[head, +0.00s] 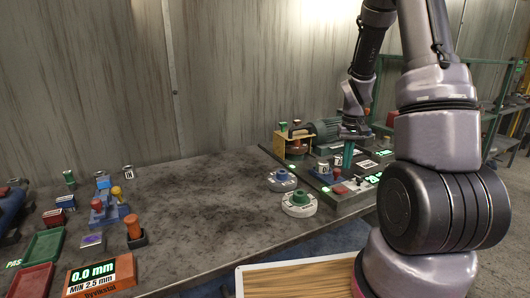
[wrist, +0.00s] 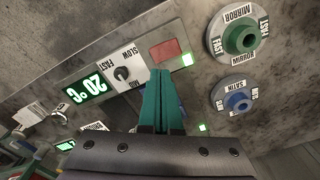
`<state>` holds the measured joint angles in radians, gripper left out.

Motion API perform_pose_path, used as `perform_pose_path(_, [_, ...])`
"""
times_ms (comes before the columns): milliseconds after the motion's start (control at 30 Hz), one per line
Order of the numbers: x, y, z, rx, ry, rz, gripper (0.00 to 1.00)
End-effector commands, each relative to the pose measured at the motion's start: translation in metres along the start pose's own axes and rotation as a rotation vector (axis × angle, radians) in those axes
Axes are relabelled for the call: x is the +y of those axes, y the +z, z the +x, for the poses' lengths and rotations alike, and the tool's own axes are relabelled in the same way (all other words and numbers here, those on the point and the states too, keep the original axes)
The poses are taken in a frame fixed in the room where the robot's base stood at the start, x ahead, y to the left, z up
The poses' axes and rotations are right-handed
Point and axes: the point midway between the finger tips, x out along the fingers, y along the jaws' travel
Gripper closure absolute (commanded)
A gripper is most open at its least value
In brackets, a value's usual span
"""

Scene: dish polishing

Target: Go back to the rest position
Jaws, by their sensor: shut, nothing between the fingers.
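My gripper (head: 347,158) is at the far right end of the bench, above the control panel, pointing down. In the wrist view its teal fingers (wrist: 162,85) are together with nothing between them. A FAST/SLOW knob (wrist: 122,73) and a green-lit 20°C display (wrist: 87,90) are beside the fingers.
A green-hubbed MIRROR disc (head: 300,204) and a blue-hubbed SATIN disc (head: 281,181) lie left of the panel. A motor (head: 326,128) stands behind it. Trays, a 0.0 mm gauge (head: 97,274) and small tools fill the bench's left end. The bench middle (head: 190,205) is clear.

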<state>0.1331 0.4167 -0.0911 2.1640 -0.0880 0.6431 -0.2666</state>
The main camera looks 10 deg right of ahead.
Motion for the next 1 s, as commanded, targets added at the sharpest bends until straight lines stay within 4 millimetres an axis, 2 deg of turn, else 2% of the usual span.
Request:
perform_pose_path(167, [-0.018, 0.009, -0.059, 0.085, -0.030, 0.029, 1.00])
perform_pose_path(267, [-0.032, 0.024, -0.103, 0.150, -0.059, 0.054, 1.00])
perform_pose_path(400, [-0.050, 0.052, -0.158, 0.235, -0.105, 0.085, 1.00])
perform_pose_path(600, [-0.071, 0.104, -0.222, 0.353, -0.180, 0.123, 1.00])
perform_pose_path(800, [-0.086, 0.163, -0.266, 0.457, -0.261, 0.153, 1.00])
perform_pose_path(1000, [-0.093, 0.203, -0.284, 0.520, -0.316, 0.168, 1.00])
